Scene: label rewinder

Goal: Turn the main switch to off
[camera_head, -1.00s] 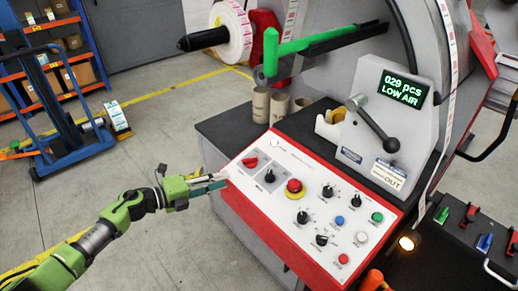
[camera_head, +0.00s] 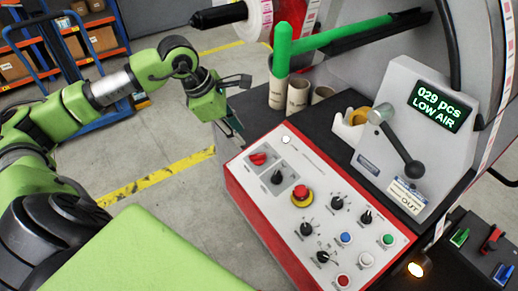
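The control panel (camera_head: 250,204) is a white sloped plate with a red border. A red rotary switch (camera_head: 258,158), likely the main switch, sits at its upper left; its labels are too small to read. A black rotary knob (camera_head: 277,177) sits beside it, lower right. My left gripper (camera_head: 235,134) hangs beyond the panel's upper left edge, left of and above the red switch in the picture and apart from it. Its fingers point downward and are partly hidden, so their opening is unclear. My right gripper is not in view.
A red emergency stop (camera_head: 302,194) and several knobs and buttons share the panel. Cardboard cores (camera_head: 298,94) stand behind it, below a green bar (camera_head: 342,35). A display (camera_head: 440,106) reads "029 pcs LOW AIR". A black lever (camera_head: 402,149) projects below it.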

